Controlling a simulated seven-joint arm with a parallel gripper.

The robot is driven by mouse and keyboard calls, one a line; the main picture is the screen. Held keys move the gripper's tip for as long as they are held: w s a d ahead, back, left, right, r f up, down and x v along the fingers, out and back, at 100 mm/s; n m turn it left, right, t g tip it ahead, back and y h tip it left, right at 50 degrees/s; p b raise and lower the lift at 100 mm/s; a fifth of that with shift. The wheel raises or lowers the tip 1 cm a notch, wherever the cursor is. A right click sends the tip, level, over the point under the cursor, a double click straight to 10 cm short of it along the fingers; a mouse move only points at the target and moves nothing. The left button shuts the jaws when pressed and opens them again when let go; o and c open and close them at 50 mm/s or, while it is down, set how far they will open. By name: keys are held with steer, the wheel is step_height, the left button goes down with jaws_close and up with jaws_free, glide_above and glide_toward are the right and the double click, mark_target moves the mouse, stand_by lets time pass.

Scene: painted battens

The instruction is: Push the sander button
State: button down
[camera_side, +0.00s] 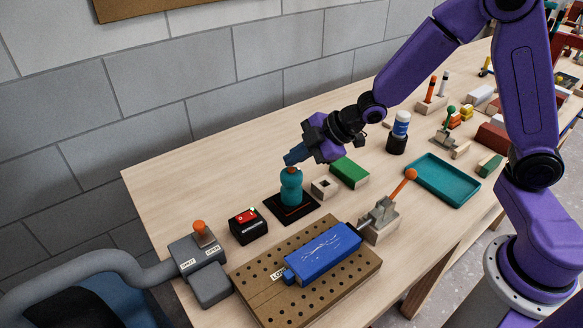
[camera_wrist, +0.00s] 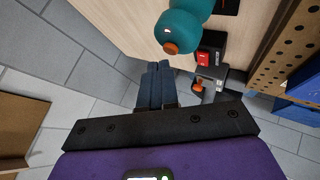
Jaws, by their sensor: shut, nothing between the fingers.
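The sander (camera_side: 291,190) is a teal, waisted tool standing upright on a black pad at the middle of the bench. In the wrist view the sander (camera_wrist: 184,28) is at the top, with an orange button (camera_wrist: 171,47) on its end. My gripper (camera_side: 290,159) is shut and empty, its blue fingertips just above the top of the sander in the side view. In the wrist view my gripper (camera_wrist: 160,68) points past the sander, left of and below the button. The fingers look apart from the button; the exact gap is hard to tell.
A black box with a red switch (camera_side: 247,219) stands left of the sander, and a grey gate lever with an orange knob (camera_side: 200,231) further left. A wooden block with a hole (camera_side: 324,187) and a green block (camera_side: 349,173) stand close right. A blue batten (camera_side: 322,252) lies on the pegboard in front.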

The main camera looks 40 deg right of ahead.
step_height(320, 180, up, 6)
stand_by(1.0)
steer(key=m+g+h, duration=0.1)
steer(key=m+h, duration=0.3)
glide_toward(297, 173)
steer(key=s+d+r, duration=0.3)
steer(key=s, duration=0.3)
steer(key=s+d+g+h, duration=0.1)
steer(key=s+d+g, duration=0.1)
steer(key=s, duration=0.7)
steer(key=s+d+f+g, duration=0.1)
steer(key=s+d+g, duration=0.2)
steer(key=s, duration=0.7)
steer(key=shift+d+f+m+g+h, duration=0.2)
steer(key=shift+d+m+g+h, duration=0.15)
steer(key=shift+d, duration=0.25)
